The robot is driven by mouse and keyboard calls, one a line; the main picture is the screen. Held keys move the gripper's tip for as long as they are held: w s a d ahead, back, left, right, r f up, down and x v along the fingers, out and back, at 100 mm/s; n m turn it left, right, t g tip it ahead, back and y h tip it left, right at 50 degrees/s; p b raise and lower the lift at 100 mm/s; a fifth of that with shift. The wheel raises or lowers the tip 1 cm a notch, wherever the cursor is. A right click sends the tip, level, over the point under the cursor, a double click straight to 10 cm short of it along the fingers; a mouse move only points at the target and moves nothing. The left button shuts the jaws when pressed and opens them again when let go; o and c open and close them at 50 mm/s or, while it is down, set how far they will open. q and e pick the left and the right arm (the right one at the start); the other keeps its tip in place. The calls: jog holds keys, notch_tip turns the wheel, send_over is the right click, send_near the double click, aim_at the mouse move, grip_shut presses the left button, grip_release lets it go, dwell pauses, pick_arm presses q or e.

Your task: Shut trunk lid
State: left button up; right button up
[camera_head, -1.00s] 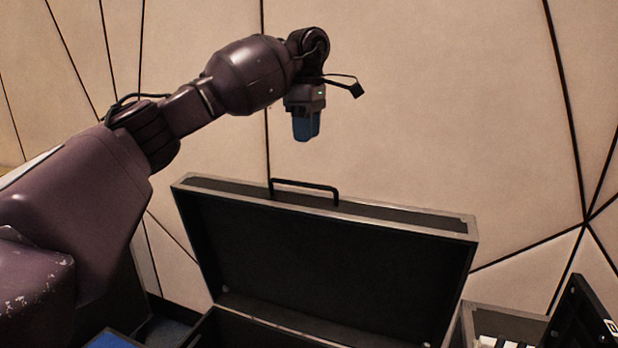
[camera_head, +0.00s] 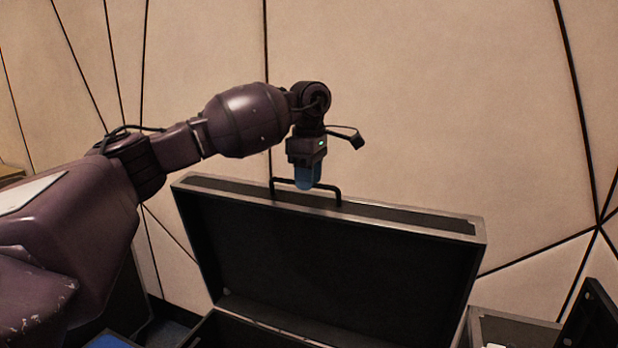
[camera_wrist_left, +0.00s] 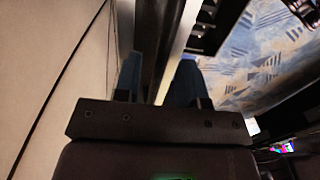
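The trunk is a black case with grey metal edges. Its lid (camera_head: 340,262) stands raised and open, with a black handle (camera_head: 338,192) on its top edge. My left gripper (camera_head: 307,187) has blue fingers pointing down at the handle, overlapping it in the head view; contact cannot be told. In the left wrist view, the fingers of my left gripper (camera_wrist_left: 157,80) are apart, with a dark bar and a pale metal edge running between and beyond them. My right gripper is in neither view.
A panelled beige wall (camera_head: 420,90) with dark seams stands behind the lid. Another open case (camera_head: 510,330) is at the lower right. The wrist view shows a patterned blue and beige floor (camera_wrist_left: 245,65) below.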

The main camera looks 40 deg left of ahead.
pick_arm(q)
jog(key=shift+c, duration=0.3)
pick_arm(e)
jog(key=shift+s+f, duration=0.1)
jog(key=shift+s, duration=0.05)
pick_arm(q)
grip_shut()
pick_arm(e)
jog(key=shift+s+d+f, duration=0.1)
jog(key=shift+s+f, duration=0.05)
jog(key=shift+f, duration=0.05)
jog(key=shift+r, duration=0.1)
